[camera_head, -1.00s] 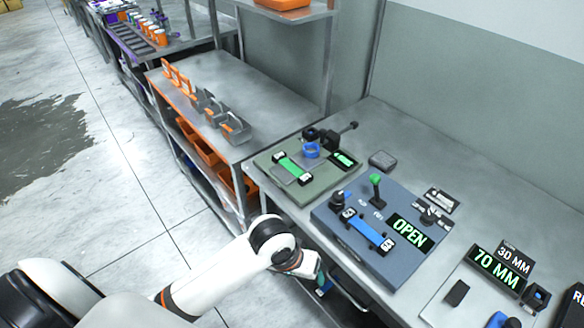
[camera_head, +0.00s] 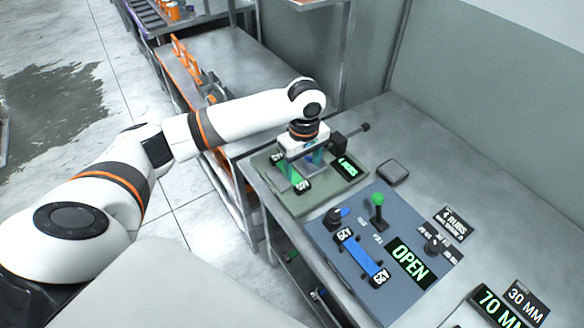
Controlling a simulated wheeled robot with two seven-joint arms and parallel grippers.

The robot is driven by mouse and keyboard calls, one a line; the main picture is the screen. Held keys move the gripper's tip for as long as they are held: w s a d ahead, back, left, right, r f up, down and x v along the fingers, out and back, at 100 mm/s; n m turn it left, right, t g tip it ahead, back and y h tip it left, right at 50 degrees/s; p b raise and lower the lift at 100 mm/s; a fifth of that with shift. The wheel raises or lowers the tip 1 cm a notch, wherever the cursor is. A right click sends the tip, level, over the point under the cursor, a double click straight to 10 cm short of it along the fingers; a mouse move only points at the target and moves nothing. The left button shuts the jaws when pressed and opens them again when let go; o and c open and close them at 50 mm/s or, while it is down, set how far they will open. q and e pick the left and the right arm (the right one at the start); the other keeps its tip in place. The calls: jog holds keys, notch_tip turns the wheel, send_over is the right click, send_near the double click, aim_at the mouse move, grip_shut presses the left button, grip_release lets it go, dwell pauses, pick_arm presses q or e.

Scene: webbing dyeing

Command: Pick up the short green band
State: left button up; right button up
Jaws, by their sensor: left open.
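The short green band (camera_head: 293,174) lies on the olive-green pad (camera_head: 321,203) on the bench, with a black-and-white end piece showing at its near end. My left gripper (camera_head: 299,163) points down over this pad, right at the band, and covers part of it. Its jaws are open, and I cannot tell whether they touch the band. My right gripper is not in view.
To the right stands a blue-grey panel (camera_head: 325,240) with a blue band (camera_head: 362,257), a green-knobbed lever (camera_head: 377,203) and an OPEN display (camera_head: 410,263). A small grey box (camera_head: 392,172) sits behind it. A black clamp-like part (camera_head: 345,142) stands by my gripper.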

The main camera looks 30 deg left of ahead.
aim_at(302, 185)
pick_arm(q)
notch_tip(302, 185, down, 2)
jog(key=shift+s+a+f, duration=0.1)
jog(key=shift+f, duration=0.1)
jog(key=shift+w+f+p, duration=0.25)
jog(key=shift+f+p, duration=0.05)
jog(key=shift+f, duration=0.35)
jog(key=shift+w+f+p, duration=0.2)
jog(key=shift+f+p, duration=0.05)
jog(key=shift+f, duration=0.35)
notch_tip(302, 185, down, 2)
jog(key=shift+a+f, duration=0.1)
jog(key=shift+f, duration=0.1)
jog(key=shift+f+p, duration=0.3)
jog(key=shift+f, duration=0.25)
jog(key=c, duration=0.8)
jog(key=shift+c, duration=1.4)
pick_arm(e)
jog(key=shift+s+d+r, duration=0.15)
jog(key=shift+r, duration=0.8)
